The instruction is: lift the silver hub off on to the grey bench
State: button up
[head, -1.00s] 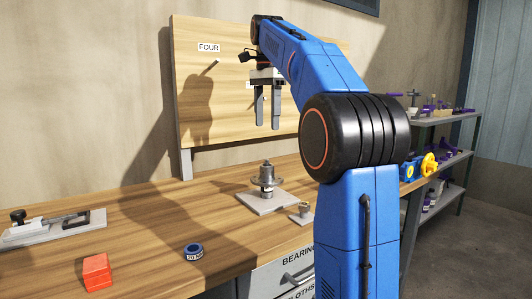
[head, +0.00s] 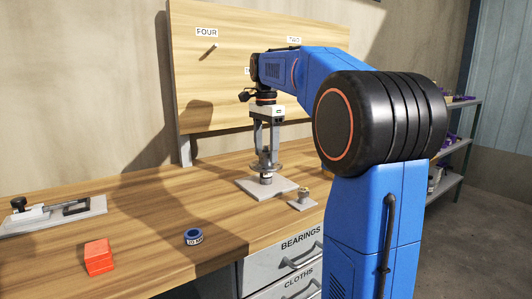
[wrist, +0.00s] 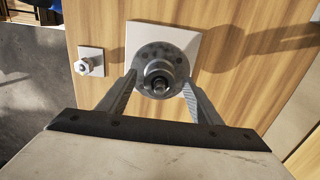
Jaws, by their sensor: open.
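The silver hub (head: 265,167) stands upright on a post on a square grey plate (head: 284,187) on the wooden bench. In the wrist view the hub (wrist: 145,60) is a round flange with a ring of holes and a dark-centred middle. My gripper (head: 265,150) points straight down over the hub. Its fingers (wrist: 160,86) are open, one on each side of the hub's middle. I cannot tell whether they touch it. The fingers hide part of the hub in the head view. No separate grey bench is clearly identifiable.
A blue tape ring (head: 193,237), a red block (head: 98,257) and a grey clamp fixture (head: 55,214) lie to the left. An upright wooden board (head: 220,90) stands behind. Bare bench lies left of the plate.

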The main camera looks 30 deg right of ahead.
jog(key=shift+f, duration=0.4)
grip_shut()
jog(key=c, duration=0.9)
grip_release()
jog(key=c, duration=0.4)
jog(key=shift+o, duration=0.2)
jog(key=shift+r, duration=0.15)
jog(key=shift+r, duration=0.1)
jog(key=shift+r, duration=4.05)
